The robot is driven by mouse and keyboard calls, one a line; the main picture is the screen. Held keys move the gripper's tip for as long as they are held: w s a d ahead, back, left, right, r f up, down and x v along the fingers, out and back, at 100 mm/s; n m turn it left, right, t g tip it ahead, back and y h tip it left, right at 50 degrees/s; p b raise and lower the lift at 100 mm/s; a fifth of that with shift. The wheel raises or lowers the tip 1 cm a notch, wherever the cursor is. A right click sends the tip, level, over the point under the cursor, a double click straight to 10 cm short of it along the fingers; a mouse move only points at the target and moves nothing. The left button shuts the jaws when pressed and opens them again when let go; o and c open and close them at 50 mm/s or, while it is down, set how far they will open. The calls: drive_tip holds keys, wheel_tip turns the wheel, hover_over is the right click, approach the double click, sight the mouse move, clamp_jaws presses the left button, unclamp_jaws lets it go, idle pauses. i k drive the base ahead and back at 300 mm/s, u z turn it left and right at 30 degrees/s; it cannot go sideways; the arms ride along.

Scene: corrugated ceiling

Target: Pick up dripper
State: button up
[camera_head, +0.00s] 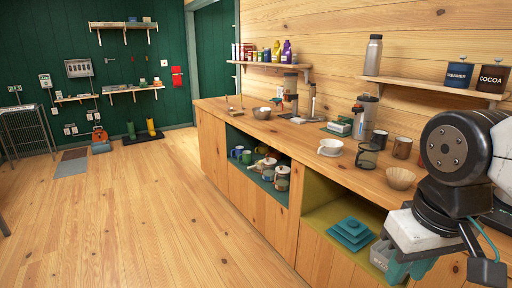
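A white cup-shaped piece (330,147) with a flange and a side handle stands on the wooden counter; it looks like the dripper. It is upright, with nothing touching it from above. My gripper (405,268) is at the lower right, beside the counter's near end, well apart from the white piece.
The wooden counter (215,112) is crowded: a glass server (367,157), brown cups (402,148), a ribbed beige bowl (400,178) and a grinder (365,117) stand near the white piece. The wooden floor (150,215) at left is clear.

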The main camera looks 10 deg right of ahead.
sight(329, 148)
drive_tip(key=u, duration=0.75)
drive_tip(key=i, duration=1)
drive_tip(key=u, duration=0.5)
drive_tip(key=i, duration=1.45)
drive_tip(key=z, duration=1)
drive_tip(key=i, duration=0.85)
drive_tip(key=z, duration=1.15)
drive_tip(key=i, duration=0.25)
drive_tip(key=z, duration=0.2)
